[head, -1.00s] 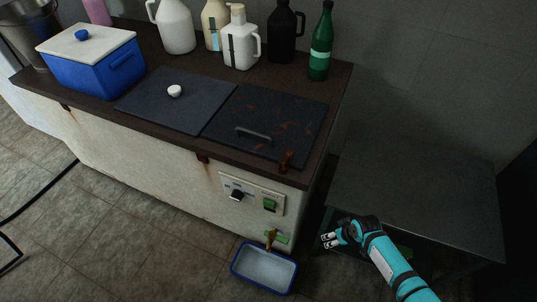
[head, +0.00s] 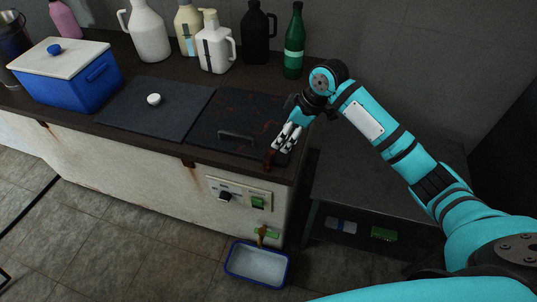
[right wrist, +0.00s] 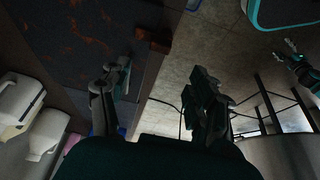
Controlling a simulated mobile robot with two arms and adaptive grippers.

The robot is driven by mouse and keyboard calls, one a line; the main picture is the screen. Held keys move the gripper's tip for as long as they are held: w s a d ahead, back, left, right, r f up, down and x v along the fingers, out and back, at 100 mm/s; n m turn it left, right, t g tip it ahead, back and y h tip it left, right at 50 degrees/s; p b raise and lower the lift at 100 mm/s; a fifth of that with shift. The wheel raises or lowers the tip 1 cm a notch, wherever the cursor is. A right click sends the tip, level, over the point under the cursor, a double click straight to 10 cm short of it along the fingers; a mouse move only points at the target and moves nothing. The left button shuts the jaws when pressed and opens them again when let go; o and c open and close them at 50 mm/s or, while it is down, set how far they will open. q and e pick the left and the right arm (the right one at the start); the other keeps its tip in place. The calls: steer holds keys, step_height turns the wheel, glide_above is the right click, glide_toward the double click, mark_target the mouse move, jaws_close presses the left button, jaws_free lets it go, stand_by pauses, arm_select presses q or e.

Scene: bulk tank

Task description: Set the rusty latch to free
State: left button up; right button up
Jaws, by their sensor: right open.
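The rusty latch (head: 270,158) is a small reddish-brown piece at the front right corner of the counter, beside the dark lid with orange rust marks (head: 232,112). In the right wrist view the latch (right wrist: 155,40) shows at the counter edge. My right gripper (head: 286,140) is over that corner, just above the latch and partly covering it in the head view. Its fingers (right wrist: 158,80) are wide apart with nothing between them, and the latch is beyond the gap. My left gripper (right wrist: 290,58) seems to show small at the right of the wrist view.
A green bottle (head: 294,42) and several jugs stand along the back of the counter. The rusty lid's handle (head: 236,137) is left of the latch. A control panel (head: 239,197) and a tap (head: 262,233) over a blue-rimmed basin (head: 257,265) are below.

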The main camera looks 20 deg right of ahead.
mark_target(268, 157)
steer(key=x, duration=1.2)
steer(key=shift+a, duration=0.1)
steer(key=c, duration=1.2)
